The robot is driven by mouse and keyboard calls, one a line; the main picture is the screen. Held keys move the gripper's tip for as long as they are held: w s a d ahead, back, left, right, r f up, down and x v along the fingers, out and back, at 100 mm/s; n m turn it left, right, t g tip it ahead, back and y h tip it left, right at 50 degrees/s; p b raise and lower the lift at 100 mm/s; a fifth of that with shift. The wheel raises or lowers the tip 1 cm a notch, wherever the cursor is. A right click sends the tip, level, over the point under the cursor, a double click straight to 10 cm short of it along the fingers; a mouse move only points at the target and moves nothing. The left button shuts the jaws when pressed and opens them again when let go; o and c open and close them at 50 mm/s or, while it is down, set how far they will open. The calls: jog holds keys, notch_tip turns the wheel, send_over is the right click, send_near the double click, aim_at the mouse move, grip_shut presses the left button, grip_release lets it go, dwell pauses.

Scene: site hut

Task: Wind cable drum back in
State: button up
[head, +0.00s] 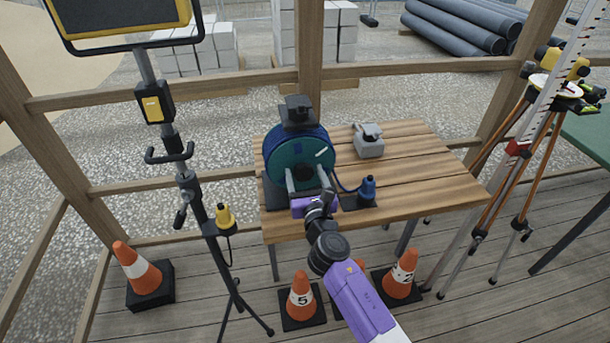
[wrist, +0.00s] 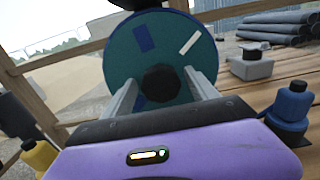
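The cable drum (head: 285,150) stands on the wooden table, with a teal face and a dark blue rim. In the wrist view the drum face (wrist: 125,62) shows a black central hub (wrist: 162,82), a white bar mark (wrist: 190,42) at upper right and dark blue patches. A blue plug-like piece (head: 367,188) stands on a dark base right of the drum, with a blue cable running toward the drum. My gripper (head: 304,177) is in front of the drum face. Its fingers (wrist: 162,78) are spread on either side of the hub, seemingly apart from it.
The wooden table (head: 420,165) also carries a grey box (head: 368,142) at the back. A lamp stand (head: 190,180) is left of the table, and a tripod (head: 530,130) is at the right. Orange cones (head: 301,297) stand on the floor before the table. The table's right side is clear.

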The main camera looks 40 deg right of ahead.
grip_shut()
jog(key=shift+n, duration=0.3)
jog(key=n+p, duration=0.3)
jog(key=n, duration=0.1)
jog(key=shift+a, duration=0.15)
jog(key=shift+w+a+f+n+p, duration=0.1)
jog(key=shift+n+p, duration=0.6)
jog(key=shift+n, duration=0.7)
jog(key=shift+f+n+p, duration=0.1)
jog(key=shift+n+p, duration=0.55)
jog(key=shift+n, duration=0.75)
jog(key=shift+o, duration=1.3)
grip_release()
